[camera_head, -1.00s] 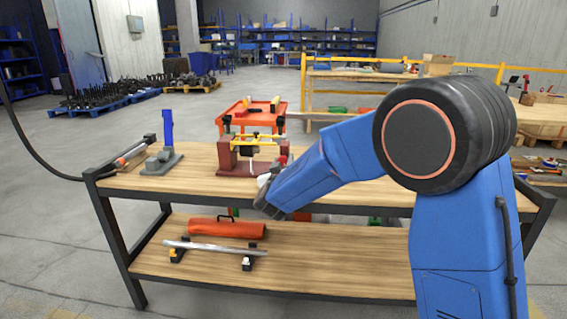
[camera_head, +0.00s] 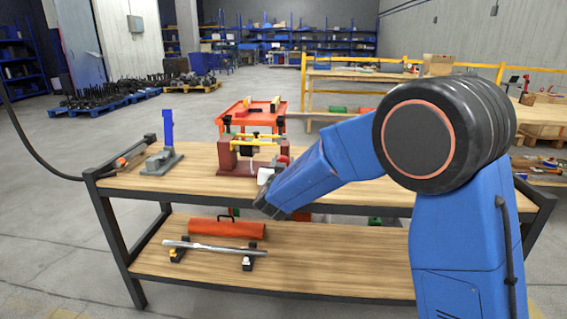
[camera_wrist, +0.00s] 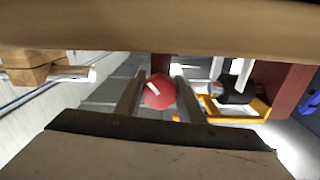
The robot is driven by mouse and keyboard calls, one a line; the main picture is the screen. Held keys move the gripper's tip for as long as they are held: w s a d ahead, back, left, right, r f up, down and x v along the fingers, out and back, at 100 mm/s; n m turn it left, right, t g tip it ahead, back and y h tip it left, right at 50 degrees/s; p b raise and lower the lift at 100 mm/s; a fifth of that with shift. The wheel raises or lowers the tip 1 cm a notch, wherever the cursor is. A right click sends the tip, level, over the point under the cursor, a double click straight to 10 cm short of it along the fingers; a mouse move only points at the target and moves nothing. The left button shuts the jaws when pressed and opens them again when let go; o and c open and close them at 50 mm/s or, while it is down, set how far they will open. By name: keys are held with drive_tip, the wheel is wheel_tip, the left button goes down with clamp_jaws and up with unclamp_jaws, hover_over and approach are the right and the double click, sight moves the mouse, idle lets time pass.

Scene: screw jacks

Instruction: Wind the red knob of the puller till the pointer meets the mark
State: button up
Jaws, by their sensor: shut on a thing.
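The puller (camera_head: 226,159), a dark red frame with a yellow bar across its top, stands on the upper shelf of the workbench. It also shows at the right of the wrist view (camera_wrist: 290,92), with a yellow part and a dark cylinder. The red knob (camera_wrist: 158,92) is round with a white stripe and sits between the two fingers of my gripper (camera_wrist: 158,96) in the wrist view, which is shut on it. In the head view my gripper (camera_head: 266,176) is at the puller's right side, partly hidden by my arm. I cannot make out the pointer or the mark.
A grey stand with a blue upright (camera_head: 168,135) is left of the puller. An orange cart (camera_head: 250,119) stands behind. The lower shelf (camera_head: 300,268) holds an orange roll (camera_head: 228,228) and a metal bar on supports (camera_head: 214,247).

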idle(0.3)
drive_tip(key=o, duration=1)
drive_tip(key=shift+o, duration=0.2)
drive_tip(key=s, duration=1.7)
drive_tip(key=shift+s+a, duration=0.2)
drive_tip(key=shift+a, duration=0.1)
